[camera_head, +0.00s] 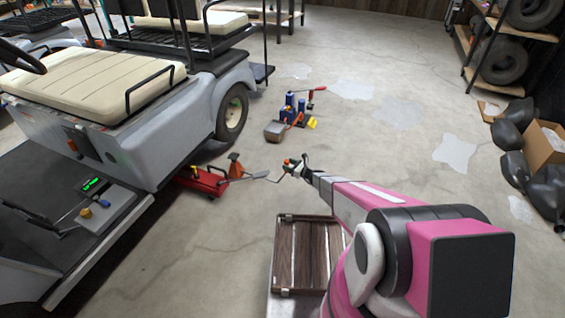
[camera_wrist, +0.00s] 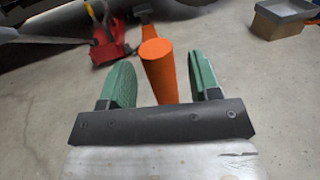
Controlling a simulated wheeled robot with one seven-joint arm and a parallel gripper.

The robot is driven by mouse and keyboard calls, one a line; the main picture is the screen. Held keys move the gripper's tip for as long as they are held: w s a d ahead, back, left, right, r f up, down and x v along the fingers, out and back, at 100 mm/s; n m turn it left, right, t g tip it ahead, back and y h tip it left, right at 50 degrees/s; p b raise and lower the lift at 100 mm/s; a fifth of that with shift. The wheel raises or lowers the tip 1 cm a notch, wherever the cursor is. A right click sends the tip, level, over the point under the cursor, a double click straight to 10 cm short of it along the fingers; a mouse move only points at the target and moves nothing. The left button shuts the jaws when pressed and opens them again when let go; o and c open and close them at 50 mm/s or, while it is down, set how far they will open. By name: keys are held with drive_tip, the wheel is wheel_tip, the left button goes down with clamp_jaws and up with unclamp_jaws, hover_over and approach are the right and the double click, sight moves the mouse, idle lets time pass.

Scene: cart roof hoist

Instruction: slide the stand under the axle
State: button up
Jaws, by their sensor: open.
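An orange jack stand (camera_head: 235,167) with a darker top stands on the floor beside the cart's rear, close to a red floor jack (camera_head: 203,181). The red jack also shows at the top of the wrist view (camera_wrist: 108,44). My gripper (camera_head: 284,172) is low over the floor to the right of the stand. In the wrist view, my gripper's green fingers (camera_wrist: 158,82) are open on either side of an orange round bar (camera_wrist: 158,68), with gaps visible on both sides. An orange and dark part of the stand (camera_wrist: 150,29) shows beyond the bar. The axle is hidden under the cart body.
The grey cart (camera_head: 170,130) with its rear wheel (camera_head: 232,112) fills the left. A slatted wooden surface (camera_head: 310,262) is in front.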

drive_tip(key=shift+x, duration=1.75)
